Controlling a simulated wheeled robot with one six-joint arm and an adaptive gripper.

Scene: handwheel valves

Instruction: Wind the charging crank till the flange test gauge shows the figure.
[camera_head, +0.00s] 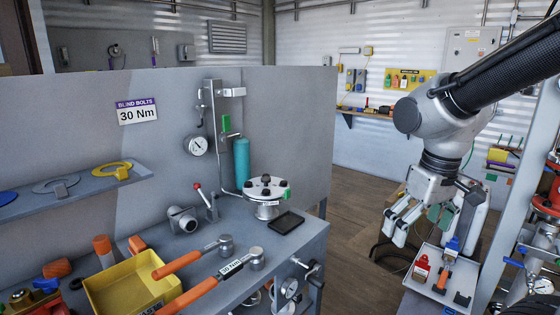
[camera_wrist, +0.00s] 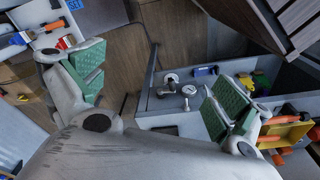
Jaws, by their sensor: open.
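My gripper (camera_head: 416,222) is open and empty, pointing down over the gap to the right of the grey bench; its green-padded fingers also show spread apart in the wrist view (camera_wrist: 155,92). A round white gauge (camera_head: 196,146) hangs on the bench's back panel, its figure too small to read. A bolted round flange (camera_head: 267,187) stands on the bench, apart from my gripper. A second gauge (camera_head: 290,288) sits low at the bench's right front, beside pipe fittings (camera_head: 306,266). I cannot tell which part is the charging crank, or which gauge is the flange test gauge.
A yellow tray (camera_head: 122,284) and orange-handled torque wrenches (camera_head: 190,300) lie on the bench. A teal cylinder (camera_head: 242,163) stands by the panel. A tray with small parts (camera_head: 438,272) is below my gripper, near a grey post (camera_head: 515,170).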

